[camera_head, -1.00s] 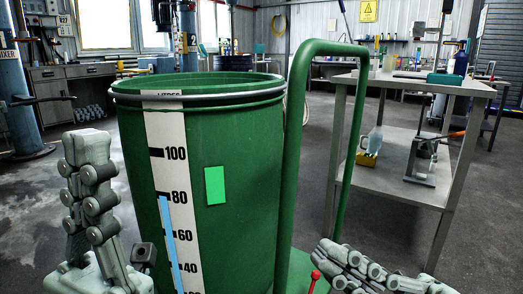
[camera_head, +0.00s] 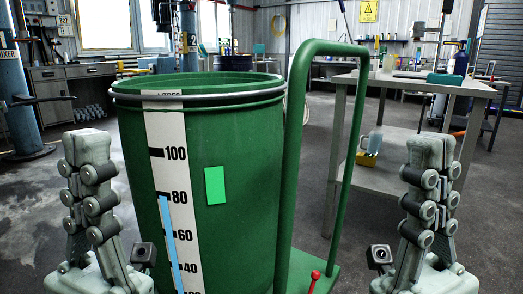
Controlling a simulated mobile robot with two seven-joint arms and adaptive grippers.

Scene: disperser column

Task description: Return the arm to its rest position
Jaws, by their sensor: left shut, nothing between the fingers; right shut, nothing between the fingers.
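My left gripper (camera_head: 88,142) stands upright at the left, fingers pointing up and shut with nothing between them. My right gripper (camera_head: 429,148) stands upright at the right, fingers pointing up, also shut and empty. The two grippers stand at about the same height, on either side of a green drum (camera_head: 255,150). Neither is seen holding anything. The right gripper hides part of the workbench behind it.
The drum has a litre scale (camera_head: 172,190) and stands beside a green tubular handle (camera_head: 297,150) on a green base with a red-knobbed lever (camera_head: 315,275). A metal workbench (camera_head: 375,178) is behind at the right.

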